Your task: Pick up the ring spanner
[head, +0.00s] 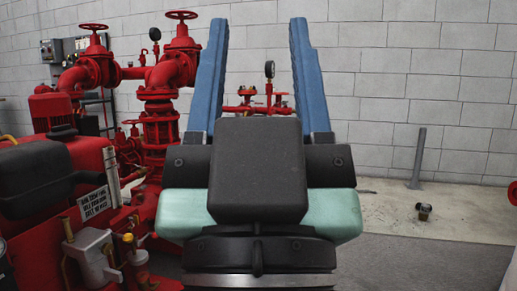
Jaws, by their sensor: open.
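I cannot make out a ring spanner anywhere in this view. The black and pale green gripper body hides the floor and part of the pump set behind it.
A red pump set (160,130) with valves and handwheels stands at the left, close to my gripper. A grey post (418,158) and a small metal fitting (424,211) are on the floor at the right. A block wall (400,80) closes the back. The right floor is mostly clear.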

